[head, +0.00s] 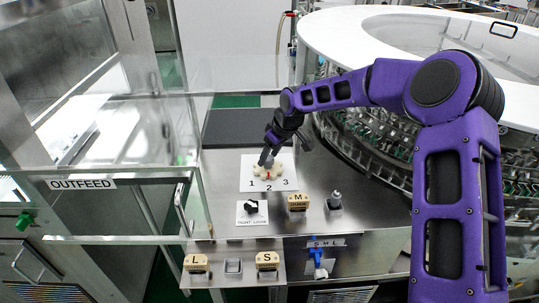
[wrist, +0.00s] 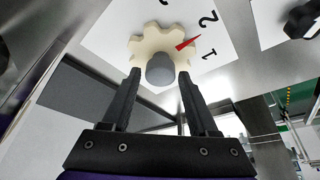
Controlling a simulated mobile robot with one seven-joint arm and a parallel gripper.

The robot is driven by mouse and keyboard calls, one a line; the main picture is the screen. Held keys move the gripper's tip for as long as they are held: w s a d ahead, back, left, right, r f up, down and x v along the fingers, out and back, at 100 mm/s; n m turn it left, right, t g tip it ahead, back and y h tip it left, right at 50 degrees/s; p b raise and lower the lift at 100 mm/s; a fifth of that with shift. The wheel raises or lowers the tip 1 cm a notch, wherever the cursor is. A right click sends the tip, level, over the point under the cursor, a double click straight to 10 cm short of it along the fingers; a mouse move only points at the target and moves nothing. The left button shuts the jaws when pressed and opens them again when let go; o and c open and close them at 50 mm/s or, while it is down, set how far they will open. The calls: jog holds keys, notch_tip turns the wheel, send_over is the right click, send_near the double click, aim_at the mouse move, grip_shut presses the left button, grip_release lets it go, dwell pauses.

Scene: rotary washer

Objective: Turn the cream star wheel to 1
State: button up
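The cream star wheel (wrist: 148,43) lies on a white card (wrist: 112,30) printed with numbers. A grey hub (wrist: 160,70) stands at its middle. The red pointer (wrist: 187,43) points roughly toward the 2 (wrist: 208,18), with the 1 (wrist: 209,54) beside it. In the head view the wheel (head: 258,172) sits above the row 1, 2, 3, partly hidden by my gripper. My gripper (wrist: 160,76) is open, its fingers apart on either side of the hub. A gap shows on both sides in the wrist view; I cannot tell how deep the fingertips reach.
A black knob (head: 251,207) on a white card is in front of the wheel. Blocks marked M (head: 298,202), L (head: 196,263) and S (head: 267,261) and a grey post (head: 335,200) stand nearby. A glass OUTFEED panel (head: 110,205) is at left, the round machine (head: 375,150) at right.

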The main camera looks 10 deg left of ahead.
grip_shut()
jog(key=shift+m+b, duration=0.3)
jog(key=shift+b, duration=0.05)
jog(key=m+b, duration=0.1)
jog(key=m+t+h+b, duration=0.1)
jog(key=m+b, duration=0.1)
jog(key=shift+s+a+f, duration=0.1)
jog(key=shift+a+f, duration=0.05)
jog(key=m+b, duration=0.2)
jog(key=m+t+h+b, duration=0.1)
jog(key=m+b, duration=0.1)
jog(key=m, duration=0.1)
jog(key=shift+h, duration=0.3)
jog(key=shift+r+m, duration=0.2)
jog(key=shift+m, duration=0.1)
jog(key=shift+o, duration=1.8)
grip_release()
jog(key=shift+r, duration=0.1)
